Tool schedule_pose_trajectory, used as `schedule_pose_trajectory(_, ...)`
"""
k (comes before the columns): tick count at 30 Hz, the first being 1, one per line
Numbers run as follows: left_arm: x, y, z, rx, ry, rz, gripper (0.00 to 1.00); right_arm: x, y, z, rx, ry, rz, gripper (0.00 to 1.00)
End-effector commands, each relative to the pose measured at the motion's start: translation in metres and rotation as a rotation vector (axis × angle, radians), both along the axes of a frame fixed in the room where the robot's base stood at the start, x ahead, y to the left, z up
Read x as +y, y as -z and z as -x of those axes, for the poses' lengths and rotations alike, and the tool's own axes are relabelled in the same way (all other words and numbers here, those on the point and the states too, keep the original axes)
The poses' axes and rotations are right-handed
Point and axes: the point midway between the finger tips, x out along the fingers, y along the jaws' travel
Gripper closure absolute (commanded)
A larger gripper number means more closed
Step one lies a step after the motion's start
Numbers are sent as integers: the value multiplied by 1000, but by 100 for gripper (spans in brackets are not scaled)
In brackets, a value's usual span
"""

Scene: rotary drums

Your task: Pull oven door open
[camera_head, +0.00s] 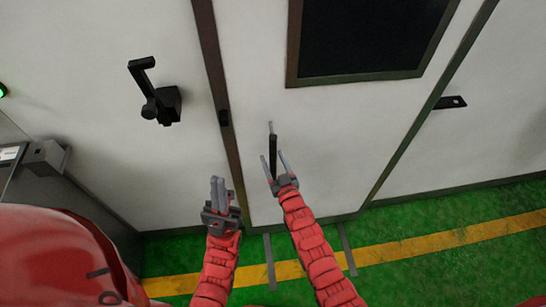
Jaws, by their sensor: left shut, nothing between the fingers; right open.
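The oven door (335,130) is a white panel with a dark framed window (375,35); it looks closed, flush with the wall. A slim dark upright bar, seemingly its handle (272,143), is on the lower left part of the door. My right gripper (273,156) is open at the lower end of this bar, with one finger on each side of it in the picture. I cannot tell whether the fingers touch it. My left gripper (218,179) is shut and empty, left of the bar, in front of the dark door seam.
A black lever latch (160,100) sticks out of the white wall at the left. A grey machine (50,185) stands at the far left. A small black fitting (450,102) is on the right panel. The floor is green with a yellow stripe (440,241), open at lower right.

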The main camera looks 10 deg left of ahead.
Motion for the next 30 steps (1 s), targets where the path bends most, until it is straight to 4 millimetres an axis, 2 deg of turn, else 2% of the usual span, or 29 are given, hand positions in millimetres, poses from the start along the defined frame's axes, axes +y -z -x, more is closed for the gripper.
schedule_pose_trajectory(10,0,-1,0,0,0,0,100,1,-1,-2,-2,0,-1,40)
schedule_pose_trajectory(20,0,-1,0,0,0,0,100,1,-1,-2,-3,0,-1,99)
schedule_pose_trajectory(30,0,-1,0,0,0,0,100,1,-1,-2,-3,0,-1,100)
